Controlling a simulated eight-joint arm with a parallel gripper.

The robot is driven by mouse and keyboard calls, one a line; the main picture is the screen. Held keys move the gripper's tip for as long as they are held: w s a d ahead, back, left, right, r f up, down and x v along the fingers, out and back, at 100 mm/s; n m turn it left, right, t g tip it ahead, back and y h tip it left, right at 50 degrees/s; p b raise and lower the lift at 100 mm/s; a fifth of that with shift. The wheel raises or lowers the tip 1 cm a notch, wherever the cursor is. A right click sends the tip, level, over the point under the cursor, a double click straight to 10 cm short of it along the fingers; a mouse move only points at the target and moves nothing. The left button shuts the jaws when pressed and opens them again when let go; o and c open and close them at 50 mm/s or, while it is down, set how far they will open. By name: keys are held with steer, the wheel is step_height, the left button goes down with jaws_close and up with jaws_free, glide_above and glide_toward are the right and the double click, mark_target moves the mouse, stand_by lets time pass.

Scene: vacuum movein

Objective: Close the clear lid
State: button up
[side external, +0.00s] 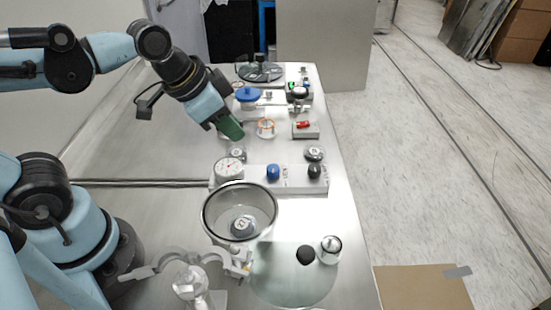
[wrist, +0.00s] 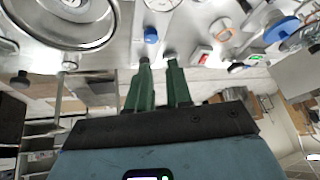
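A large clear greenish disc (side external: 285,284), which looks like the clear lid, lies at the front right of the metal table, beside a round bowl-like chamber (side external: 205,222). A black knob (side external: 305,254) shows on or over the disc; I cannot tell if it is attached. The chamber is open on top, with a small dark-and-silver object (side external: 243,227) inside. A round metal-rimmed vessel (wrist: 108,28) shows at the upper left of the wrist view. My gripper (side external: 232,129) has green fingers and is above the table's middle, away from the disc. Its fingers (wrist: 158,62) are apart with nothing between them.
Behind the chamber are a pressure gauge (side external: 229,169) and a panel with a blue knob (side external: 273,172) and a black knob (side external: 314,171). A red switch (side external: 303,125) and a blue-topped part (side external: 247,94) stand farther back. A small glass cylinder (side external: 331,256) stands beside the disc.

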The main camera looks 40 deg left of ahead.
steer(key=d+r+m+g, duration=0.1)
steer(key=d+m, duration=0.3)
steer(key=s+d+r+m+g+h, duration=0.1)
steer(key=d+m+g, duration=0.1)
steer(key=d+m, duration=0.2)
steer(key=d+r+m+g, duration=0.1)
steer(key=d+m, duration=0.3)
steer(key=d, duration=0.1)
steer(key=shift+s+r+m+g+h, duration=0.1)
steer(key=shift+s+m+g+h, duration=0.2)
steer(key=shift+s+m, duration=0.1)
jaws_close()
steer(key=r+m+g+y, duration=0.15)
steer(key=m+g, duration=0.35)
steer(key=m, duration=0.9)
glide_above(298, 284)
steer(key=x, duration=0.5)
steer(key=w+x, duration=0.1)
steer(key=x, duration=0.2)
steer(key=shift+s+f, duration=0.1)
steer(key=shift+f, duration=0.5)
steer(key=shift+w+a+f, duration=0.1)
steer(key=shift+w+a, duration=0.3)
steer(key=shift+w, duration=0.45)
steer(key=shift+w+a+f, duration=0.1)
steer(key=shift+w+a, duration=0.35)
steer(key=shift+w, duration=0.4)
steer(key=shift+w+n+h, duration=0.15)
steer(key=shift+n+h, duration=0.1)
steer(key=shift+n, duration=0.15)
